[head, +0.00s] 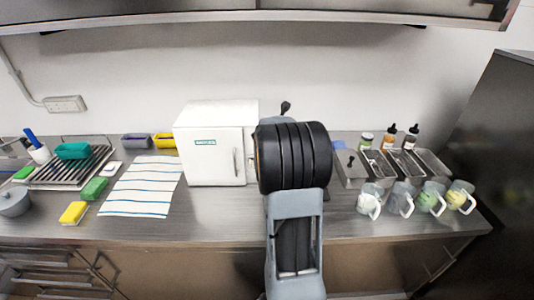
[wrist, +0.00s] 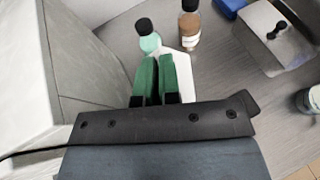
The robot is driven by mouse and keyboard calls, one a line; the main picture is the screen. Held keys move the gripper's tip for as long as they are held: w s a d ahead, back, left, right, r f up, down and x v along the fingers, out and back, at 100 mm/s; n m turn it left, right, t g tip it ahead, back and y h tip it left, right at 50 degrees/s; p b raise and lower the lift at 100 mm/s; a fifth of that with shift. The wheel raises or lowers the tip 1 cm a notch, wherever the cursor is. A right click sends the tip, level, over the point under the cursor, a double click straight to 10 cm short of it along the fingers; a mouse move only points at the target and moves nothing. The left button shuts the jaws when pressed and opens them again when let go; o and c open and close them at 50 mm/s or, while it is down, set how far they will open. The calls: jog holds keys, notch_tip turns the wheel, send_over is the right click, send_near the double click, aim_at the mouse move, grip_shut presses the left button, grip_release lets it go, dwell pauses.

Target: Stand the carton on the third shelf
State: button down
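My gripper (wrist: 160,78) shows in the wrist view, its two green fingers side by side with almost no gap and nothing visible between them. A white straight-edged object (wrist: 186,72) shows just past and right of the fingers; I cannot tell whether it is the carton. In the head view my arm hides the gripper and the counter behind it. A white cabinet (head: 208,160) with a handled door, shut, stands left of my arm. A pale panel, probably its side, fills the left of the wrist view. No shelf shows inside it.
Several mugs (head: 402,199) stand at the right front, before metal pans (head: 408,163) and dropper bottles (head: 390,138). A striped cloth (head: 142,187), sponges (head: 73,213) and a drying rack (head: 50,177) lie on the left. A cabinet overhangs above.

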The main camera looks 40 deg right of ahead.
notch_tip(320, 180, down, 8)
dwell(0.5)
jog(key=shift+d+b, duration=0.1)
jog(key=shift+b, duration=0.25)
jog(key=c, duration=1.3)
grip_release()
